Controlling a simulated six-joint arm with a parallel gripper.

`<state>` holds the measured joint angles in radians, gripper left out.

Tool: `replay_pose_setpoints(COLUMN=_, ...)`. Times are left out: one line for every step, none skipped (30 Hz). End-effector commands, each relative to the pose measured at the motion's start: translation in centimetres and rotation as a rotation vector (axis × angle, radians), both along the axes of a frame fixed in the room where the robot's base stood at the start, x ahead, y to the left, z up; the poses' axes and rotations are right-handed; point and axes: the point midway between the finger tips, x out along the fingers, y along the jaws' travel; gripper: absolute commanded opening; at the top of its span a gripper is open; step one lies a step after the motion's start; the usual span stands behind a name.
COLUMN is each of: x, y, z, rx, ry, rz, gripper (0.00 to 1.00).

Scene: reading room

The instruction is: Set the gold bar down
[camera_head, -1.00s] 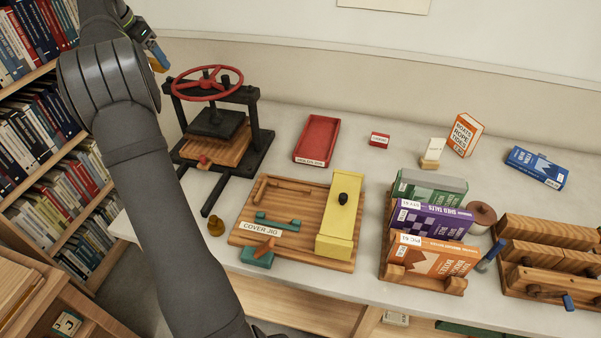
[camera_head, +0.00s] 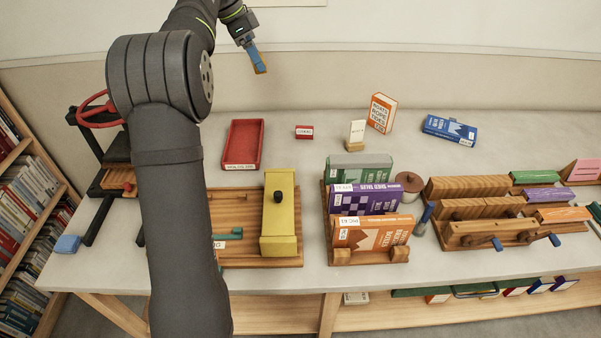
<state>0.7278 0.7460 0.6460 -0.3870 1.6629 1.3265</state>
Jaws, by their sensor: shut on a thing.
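My gripper (camera_head: 258,62) is at the upper middle, raised in front of the wall and pointing downward. Its blue fingers are shut on the gold bar (camera_head: 262,70), of which only a small golden-orange end shows below them. The bar is in the air, apart from the table (camera_head: 325,135). In the picture it appears above the red tray (camera_head: 229,143) and the small red labelled box (camera_head: 304,132).
My arm hides part of the press (camera_head: 95,120) and of the cover jig board (camera_head: 285,254). A book rack (camera_head: 399,256), a wooden clamp (camera_head: 475,236), an orange book (camera_head: 380,113) and a blue book (camera_head: 449,129) stand or lie right. Bare table surrounds the small red box.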

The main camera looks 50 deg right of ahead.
Motion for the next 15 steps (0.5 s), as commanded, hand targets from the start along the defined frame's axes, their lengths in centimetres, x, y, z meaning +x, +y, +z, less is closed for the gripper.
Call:
replay_pose_setpoints(x=-1.8, y=-1.3, z=0.1, rx=0.000, ry=-0.001, rz=-0.044, gripper=0.40)
replay_pose_setpoints(x=-2.6, y=-1.9, z=0.1, rx=0.000, ry=-0.001, rz=-0.067, gripper=0.40)
replay_pose_setpoints(x=-3.6, y=-2.6, z=0.1, rx=0.000, ry=-0.001, rz=-0.096, gripper=0.40)
replay_pose_setpoints(x=-4.3, y=-3.0, z=0.2, rx=0.000, ry=-0.001, rz=-0.114, gripper=0.40)
replay_pose_setpoints(x=-5.0, y=-3.4, z=0.2, rx=0.000, ry=0.000, rz=-0.132, gripper=0.40)
replay_pose_setpoints(x=-5.8, y=-3.9, z=0.2, rx=-0.001, ry=-0.001, rz=-0.152, gripper=0.40)
replay_pose_setpoints(x=-6.4, y=-4.3, z=0.2, rx=0.000, ry=-0.001, rz=-0.167, gripper=0.40)
replay_pose_setpoints(x=-6.9, y=-4.6, z=0.2, rx=-0.002, ry=-0.001, rz=-0.182, gripper=0.40)
replay_pose_setpoints(x=-7.6, y=-5.0, z=0.2, rx=-0.002, ry=-0.001, rz=-0.200, gripper=0.40)
replay_pose_setpoints(x=-8.1, y=-5.3, z=0.2, rx=-0.002, ry=-0.001, rz=-0.213, gripper=0.40)
replay_pose_setpoints(x=-8.6, y=-5.5, z=0.2, rx=-0.002, ry=-0.001, rz=-0.224, gripper=0.40)
replay_pose_setpoints(x=-9.2, y=-5.9, z=0.2, rx=-0.002, ry=-0.001, rz=-0.240, gripper=0.40)
replay_pose_setpoints(x=-9.7, y=-6.2, z=0.2, rx=-0.001, ry=-0.001, rz=-0.252, gripper=0.40)
replay_pose_setpoints(x=-9.8, y=-6.2, z=-0.1, rx=0.000, ry=0.000, rz=-0.256, gripper=0.40)
replay_pose_setpoints(x=-9.6, y=-6.0, z=-0.9, rx=0.002, ry=0.002, rz=-0.252, gripper=0.40)
